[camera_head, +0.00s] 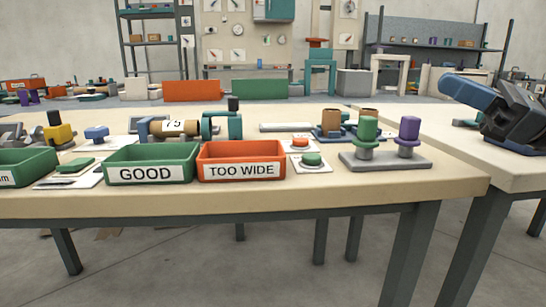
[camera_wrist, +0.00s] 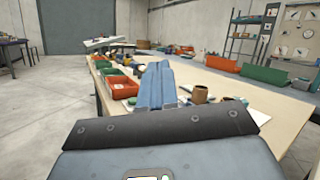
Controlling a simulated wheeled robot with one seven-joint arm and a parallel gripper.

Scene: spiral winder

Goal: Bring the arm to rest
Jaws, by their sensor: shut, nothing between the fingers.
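My gripper (camera_head: 450,86) is at the right of the head view, raised above the right-hand table section, with its blue fingers pointing left. In the wrist view the two blue fingers of my gripper (camera_wrist: 158,70) lie side by side, shut and empty. They point along the bench (camera_head: 300,207) and appear clear of everything on it. Part of the bench top is hidden behind the fingers in the wrist view.
A grey plate (camera_head: 385,162) with a green spool (camera_head: 367,132) and a purple spool (camera_head: 408,134) stands nearest my gripper on the bench. A green GOOD bin (camera_head: 152,164) and an orange TOO WIDE bin (camera_head: 241,161) stand at the front edge, beside push buttons.

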